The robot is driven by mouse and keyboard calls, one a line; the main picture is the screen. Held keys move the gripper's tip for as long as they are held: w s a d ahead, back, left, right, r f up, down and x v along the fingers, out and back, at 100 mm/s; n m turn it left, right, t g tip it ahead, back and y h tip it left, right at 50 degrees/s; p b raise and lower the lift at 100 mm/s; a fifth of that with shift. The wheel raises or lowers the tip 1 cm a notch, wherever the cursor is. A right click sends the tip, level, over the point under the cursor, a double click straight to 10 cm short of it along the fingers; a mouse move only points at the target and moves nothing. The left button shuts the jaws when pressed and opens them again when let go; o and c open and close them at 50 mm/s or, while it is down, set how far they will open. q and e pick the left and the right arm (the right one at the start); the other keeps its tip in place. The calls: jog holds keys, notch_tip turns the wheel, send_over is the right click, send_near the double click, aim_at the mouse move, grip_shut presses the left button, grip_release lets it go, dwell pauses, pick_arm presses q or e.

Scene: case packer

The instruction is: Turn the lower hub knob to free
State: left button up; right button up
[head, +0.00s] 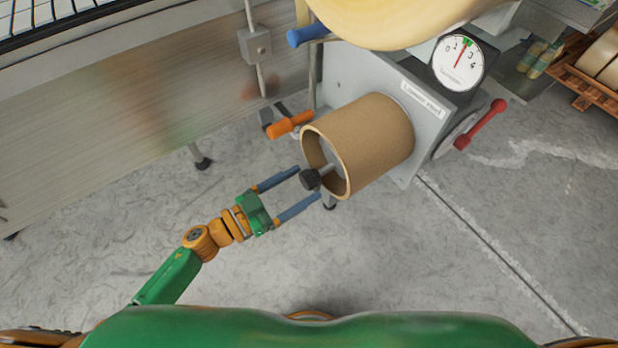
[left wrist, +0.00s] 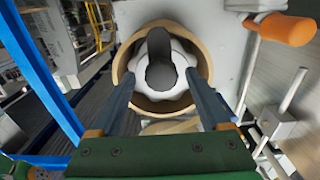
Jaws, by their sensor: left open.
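The lower hub knob (head: 311,180) is a dark knob on a pale shaft at the open end of a brown cardboard core (head: 375,138). The core sits on the grey machine's lower hub. My left gripper (head: 309,183) is open, with its two blue fingers pointing at the core and their tips on either side of the knob. In the left wrist view the knob (left wrist: 160,58) is an upright dark bar in front of the pale hub (left wrist: 183,88), between the finger tips. I see no clear contact with the fingers. My right gripper is not in view.
An orange handle (head: 290,125) sticks out just left of the core. A red-handled crank (head: 480,124) is on the machine's right. A pale roll (head: 395,18) overhangs above, by a round dial (head: 462,62). The floor (head: 400,255) below is clear.

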pick_arm(q)
jog(key=x, duration=0.3)
jog(key=shift+a, duration=0.1)
grip_shut()
jog(key=shift+f+m, duration=0.1)
jog(key=shift+m, duration=0.3)
jog(key=m, duration=0.3)
jog(key=shift+m, duration=0.4)
jog(key=m, duration=0.4)
jog(key=shift+m+b, duration=0.3)
jog(key=shift+b, duration=0.1)
jog(key=m+b, duration=0.1)
jog(key=m, duration=0.3)
jog(key=shift+a, duration=0.1)
jog(key=shift+m+b, duration=0.45)
jog(key=shift+m, duration=2.05)
